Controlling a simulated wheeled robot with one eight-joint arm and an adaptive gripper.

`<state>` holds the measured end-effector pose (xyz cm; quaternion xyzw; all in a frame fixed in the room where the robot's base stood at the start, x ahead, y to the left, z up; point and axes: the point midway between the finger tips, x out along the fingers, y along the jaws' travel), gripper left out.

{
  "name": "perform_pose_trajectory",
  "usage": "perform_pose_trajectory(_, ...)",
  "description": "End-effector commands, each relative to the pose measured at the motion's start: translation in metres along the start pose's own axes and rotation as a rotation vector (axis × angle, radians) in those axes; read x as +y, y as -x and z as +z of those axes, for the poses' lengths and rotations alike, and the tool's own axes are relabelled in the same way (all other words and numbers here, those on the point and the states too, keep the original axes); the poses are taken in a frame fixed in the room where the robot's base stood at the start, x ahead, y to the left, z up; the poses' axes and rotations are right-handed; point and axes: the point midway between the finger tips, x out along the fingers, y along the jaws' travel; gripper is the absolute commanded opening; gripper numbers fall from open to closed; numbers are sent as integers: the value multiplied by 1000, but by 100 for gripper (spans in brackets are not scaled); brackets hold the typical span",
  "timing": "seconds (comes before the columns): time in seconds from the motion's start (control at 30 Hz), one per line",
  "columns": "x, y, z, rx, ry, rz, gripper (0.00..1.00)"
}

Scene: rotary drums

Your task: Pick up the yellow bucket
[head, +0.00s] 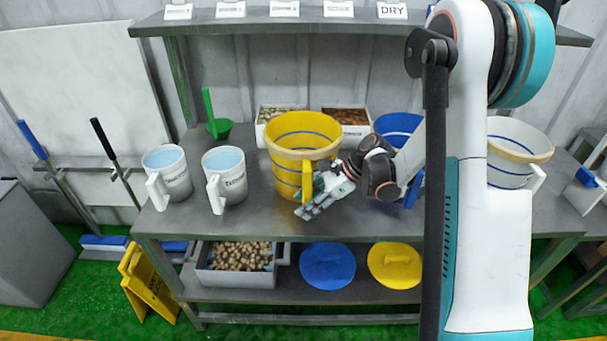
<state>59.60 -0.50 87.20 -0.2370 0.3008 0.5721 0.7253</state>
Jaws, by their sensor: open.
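The yellow bucket (285,165) stands upright on the grey metal table, left of my arm. It has dark bands around it and a yellow handle (307,180) on its right front side. My gripper (306,212) is at the bucket's lower right front, close to the handle, with its fingers pointing down and left. The gripper is open and holds nothing that I can see. I cannot tell whether it touches the handle.
Two white jugs (168,178) (225,178) with pale blue contents stand to the left. A blue bucket (398,127) is partly hidden behind my arm, and a white bucket (518,150) stands at right. Two bins (345,125) and a green scoop (217,125) are behind.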

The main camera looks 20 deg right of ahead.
Motion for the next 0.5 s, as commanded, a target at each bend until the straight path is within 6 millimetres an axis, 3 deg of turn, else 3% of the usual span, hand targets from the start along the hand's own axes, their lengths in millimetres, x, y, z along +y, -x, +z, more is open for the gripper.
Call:
perform_pose_trajectory(0.17,0,0,1,0,0,0,42)
perform_pose_trajectory(0.37,0,0,1,0,0,0,1)
perform_pose_trajectory(0.5,0,0,1,0,0,0,0)
